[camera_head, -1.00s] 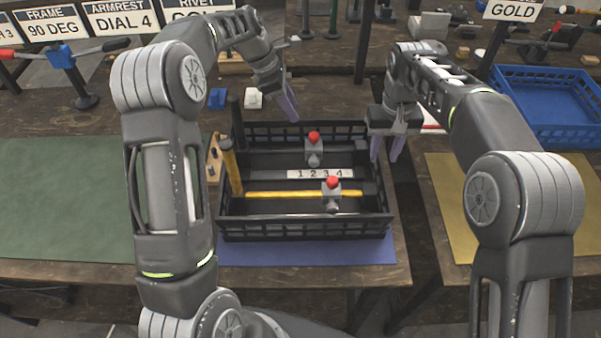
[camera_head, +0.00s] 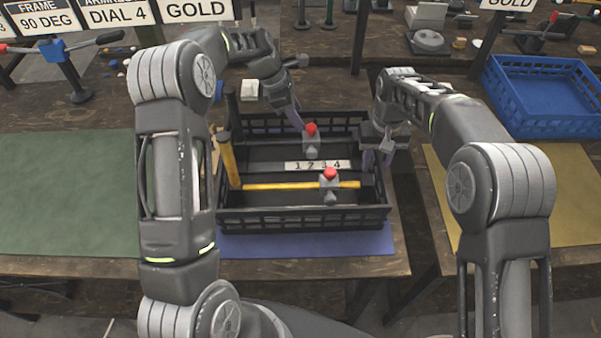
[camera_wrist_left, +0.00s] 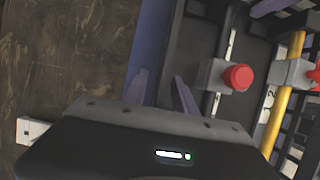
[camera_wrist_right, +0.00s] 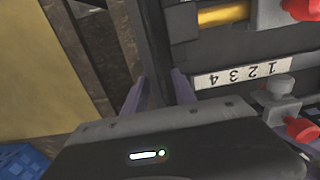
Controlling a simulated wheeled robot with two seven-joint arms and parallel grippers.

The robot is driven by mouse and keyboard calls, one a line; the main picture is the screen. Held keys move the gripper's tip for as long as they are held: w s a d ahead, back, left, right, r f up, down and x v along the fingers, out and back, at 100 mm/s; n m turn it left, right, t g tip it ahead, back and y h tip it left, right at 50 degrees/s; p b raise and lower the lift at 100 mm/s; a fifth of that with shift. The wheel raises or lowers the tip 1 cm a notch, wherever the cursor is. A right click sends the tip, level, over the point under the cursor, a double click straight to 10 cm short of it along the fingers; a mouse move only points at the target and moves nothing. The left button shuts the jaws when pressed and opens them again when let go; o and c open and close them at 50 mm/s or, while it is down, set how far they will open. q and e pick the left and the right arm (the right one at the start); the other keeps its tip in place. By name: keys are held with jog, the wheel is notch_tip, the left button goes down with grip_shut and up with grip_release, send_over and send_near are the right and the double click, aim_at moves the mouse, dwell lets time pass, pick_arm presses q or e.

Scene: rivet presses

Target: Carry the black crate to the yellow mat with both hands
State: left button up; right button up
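The black crate (camera_head: 300,219) sits on a blue mat (camera_head: 310,243) on the table, with red-knobbed fittings (camera_head: 329,180), a yellow bar (camera_head: 280,186) and a numbered strip inside. The yellow mat (camera_head: 575,200) lies on the table to the right. My left gripper (camera_head: 295,118) is at the crate's far rim; its fingers (camera_wrist_left: 160,92) stand apart beside the black wall in the left wrist view. My right gripper (camera_head: 376,158) is at the right rim; its open fingers (camera_wrist_right: 158,92) stand either side of the wall. Whether either touches is unclear.
A blue crate (camera_head: 545,105) stands behind the yellow mat. A green mat (camera_head: 60,190) lies at left. A gap (camera_head: 415,205) separates the two tables. Signs and tools line the back. The yellow mat's visible part is clear.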

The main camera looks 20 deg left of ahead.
pick_arm(q)
jog(key=shift+d+f, duration=0.1)
jog(key=shift+f, duration=0.05)
pick_arm(e)
jog(key=shift+f, duration=0.2)
pick_arm(q)
grip_shut()
pick_arm(e)
grip_shut()
jog(key=shift+d, duration=0.1)
dwell(0.8)
pick_arm(q)
jog(key=shift+w+r, duration=0.1)
jog(key=shift+r, duration=0.15)
pick_arm(e)
jog(key=shift+r, duration=0.25)
